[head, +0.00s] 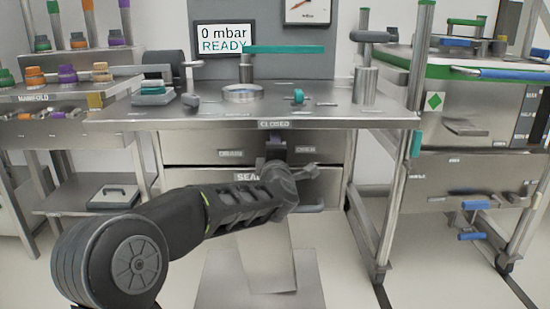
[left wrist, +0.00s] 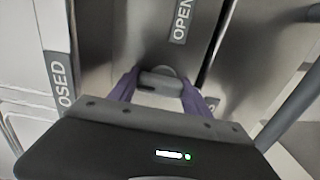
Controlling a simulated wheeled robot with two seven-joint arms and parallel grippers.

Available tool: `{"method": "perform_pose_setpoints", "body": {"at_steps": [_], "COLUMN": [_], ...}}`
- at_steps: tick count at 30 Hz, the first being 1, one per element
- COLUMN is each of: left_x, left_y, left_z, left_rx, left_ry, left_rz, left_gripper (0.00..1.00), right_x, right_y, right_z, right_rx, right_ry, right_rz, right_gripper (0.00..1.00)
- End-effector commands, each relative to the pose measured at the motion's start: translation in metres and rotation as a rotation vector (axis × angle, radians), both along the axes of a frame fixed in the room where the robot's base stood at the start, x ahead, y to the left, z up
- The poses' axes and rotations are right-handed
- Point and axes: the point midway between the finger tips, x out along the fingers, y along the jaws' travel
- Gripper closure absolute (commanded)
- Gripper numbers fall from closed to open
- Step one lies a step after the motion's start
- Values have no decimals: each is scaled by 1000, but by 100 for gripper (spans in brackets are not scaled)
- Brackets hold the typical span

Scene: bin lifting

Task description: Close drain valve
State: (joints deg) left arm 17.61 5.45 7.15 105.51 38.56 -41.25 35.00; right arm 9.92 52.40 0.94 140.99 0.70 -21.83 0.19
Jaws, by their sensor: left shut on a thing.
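The drain valve's grey handle (left wrist: 160,84) sits between the purple fingers of my left gripper (left wrist: 158,92) in the left wrist view. The fingers are shut on it. In the head view my left gripper (head: 274,160) is at the front of the steel bench, under the top's edge. It is between the DRAIN label (head: 230,154) and the OPEN label (head: 305,150), below the CLOSED label (head: 274,124). My own wrist largely hides the handle there, so I cannot tell its exact angle. My right gripper is not in view.
The bench top (head: 330,113) carries a round ring (head: 242,93), a small teal knob (head: 298,96) and a teal bar (head: 285,49). A screen (head: 224,38) reads 0 mbar READY. A manifold bench (head: 60,100) stands left and a steel cabinet (head: 470,115) right.

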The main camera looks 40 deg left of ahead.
Motion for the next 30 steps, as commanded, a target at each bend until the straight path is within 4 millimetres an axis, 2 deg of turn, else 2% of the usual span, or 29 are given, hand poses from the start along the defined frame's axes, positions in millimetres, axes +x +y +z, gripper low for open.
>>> {"method": "perform_pose_setpoints", "body": {"at_steps": [17, 18, 25, 30], "left_x": [0, 0, 0, 0], "left_y": [0, 0, 0, 0], "left_z": [-2, -2, -1, 0], "left_rx": [-39, -39, -36, -35], "left_ry": [-25, -25, -25, -25], "left_rz": [-1, -1, 0, 0], "left_gripper": [84, 41, 22, 22], "right_x": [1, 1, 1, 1], "right_y": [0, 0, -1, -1], "right_z": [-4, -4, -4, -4], "right_rx": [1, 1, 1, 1], "right_ry": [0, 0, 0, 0], "right_rz": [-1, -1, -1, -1], "right_gripper": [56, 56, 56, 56]}}
